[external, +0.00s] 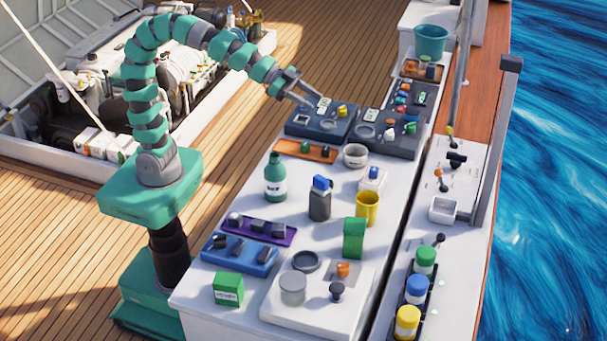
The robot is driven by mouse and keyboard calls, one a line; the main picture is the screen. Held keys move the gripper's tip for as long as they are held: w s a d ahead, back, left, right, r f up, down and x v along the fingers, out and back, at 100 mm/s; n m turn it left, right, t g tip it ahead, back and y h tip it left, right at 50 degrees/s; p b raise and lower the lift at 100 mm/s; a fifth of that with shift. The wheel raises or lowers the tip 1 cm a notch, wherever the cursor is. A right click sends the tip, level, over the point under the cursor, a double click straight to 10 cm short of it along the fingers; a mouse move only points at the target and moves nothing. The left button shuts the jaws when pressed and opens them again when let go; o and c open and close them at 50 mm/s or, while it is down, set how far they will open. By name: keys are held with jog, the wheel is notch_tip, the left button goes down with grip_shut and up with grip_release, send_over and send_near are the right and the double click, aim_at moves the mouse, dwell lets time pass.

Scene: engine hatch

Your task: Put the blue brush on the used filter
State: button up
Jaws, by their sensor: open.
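A small blue block-like item (321,183), which looks like the blue brush, sits slightly tilted on top of a dark grey canister (319,207). The canister stands upright on the white bench and may be the used filter; I cannot tell for sure. A white block (372,182) with a smaller blue top (376,172) stands to its right and farther back. My gripper (312,104) is open, well away from these, above the left part of a dark tray (318,134) at the back of the bench. I see nothing held between its fingers.
A green bottle (275,182), yellow cup (367,208), green box (354,239) and white bowl (355,155) stand around the canister. An orange tray (305,151) lies behind them. Purple (259,231) and blue (239,255) trays lie at the front left.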

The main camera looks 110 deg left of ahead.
jog(key=s+d+r, duration=0.1)
jog(key=s+r, duration=0.2)
jog(key=r, duration=0.4)
jog(key=s+d+r+n+t, duration=0.1)
jog(key=s+r, duration=0.3)
jog(key=r, duration=0.4)
jog(key=s+d+r+n+t+y, duration=0.1)
jog(key=s+r, duration=0.2)
jog(key=r, duration=0.5)
jog(key=shift+s+d, duration=0.25)
jog(key=shift+s, duration=0.1)
jog(key=shift+o, duration=0.4)
jog(key=shift+r, duration=0.1)
